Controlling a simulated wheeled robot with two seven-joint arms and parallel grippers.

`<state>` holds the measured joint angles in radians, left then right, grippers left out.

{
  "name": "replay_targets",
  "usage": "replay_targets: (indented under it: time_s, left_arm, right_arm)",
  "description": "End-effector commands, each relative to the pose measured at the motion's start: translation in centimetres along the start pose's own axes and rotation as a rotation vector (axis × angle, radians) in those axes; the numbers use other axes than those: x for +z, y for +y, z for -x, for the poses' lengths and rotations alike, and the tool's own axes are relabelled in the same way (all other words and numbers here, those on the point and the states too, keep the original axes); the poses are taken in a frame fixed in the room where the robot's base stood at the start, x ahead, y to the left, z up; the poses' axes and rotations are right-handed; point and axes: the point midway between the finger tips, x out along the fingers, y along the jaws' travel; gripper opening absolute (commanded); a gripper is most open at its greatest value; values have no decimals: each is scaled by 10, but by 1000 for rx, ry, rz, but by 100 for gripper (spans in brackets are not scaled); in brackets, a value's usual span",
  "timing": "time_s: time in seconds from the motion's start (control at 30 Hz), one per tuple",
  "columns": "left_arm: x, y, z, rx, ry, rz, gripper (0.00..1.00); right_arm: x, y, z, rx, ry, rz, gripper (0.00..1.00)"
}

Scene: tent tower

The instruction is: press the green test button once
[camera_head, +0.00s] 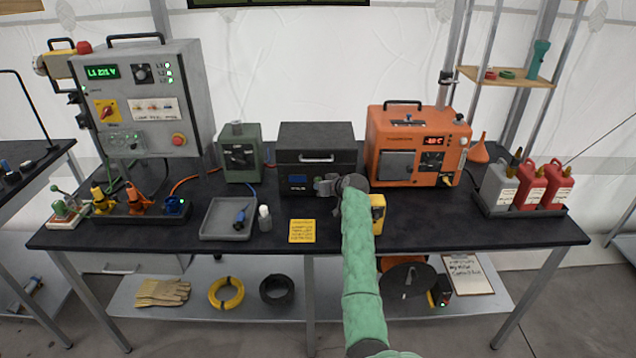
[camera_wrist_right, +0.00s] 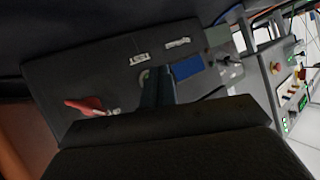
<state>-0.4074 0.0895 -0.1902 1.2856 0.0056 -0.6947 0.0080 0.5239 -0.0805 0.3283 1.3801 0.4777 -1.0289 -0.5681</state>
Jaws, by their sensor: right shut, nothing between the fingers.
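In the right wrist view the narrow shut fingers (camera_wrist_right: 158,92) point at the panel beside the blue screen (camera_wrist_right: 186,68). A round greenish button (camera_wrist_right: 144,78) shows at the fingertips, partly hidden by them. I cannot tell whether they touch it or whether it is pressed in. My left gripper is not in view.
A red lever (camera_wrist_right: 85,104) sits on the same panel. A green unit (camera_head: 240,155) stands left of the box and an orange machine (camera_head: 410,140) right.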

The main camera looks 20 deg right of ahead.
Motion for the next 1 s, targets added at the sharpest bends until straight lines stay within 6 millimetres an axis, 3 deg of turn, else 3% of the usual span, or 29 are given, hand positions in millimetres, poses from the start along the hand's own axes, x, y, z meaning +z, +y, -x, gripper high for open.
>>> replay_targets:
  time_s: [1.0]
  left_arm:
    - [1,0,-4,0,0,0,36]
  right_arm:
    - [-5,4,-5,0,0,0,0]
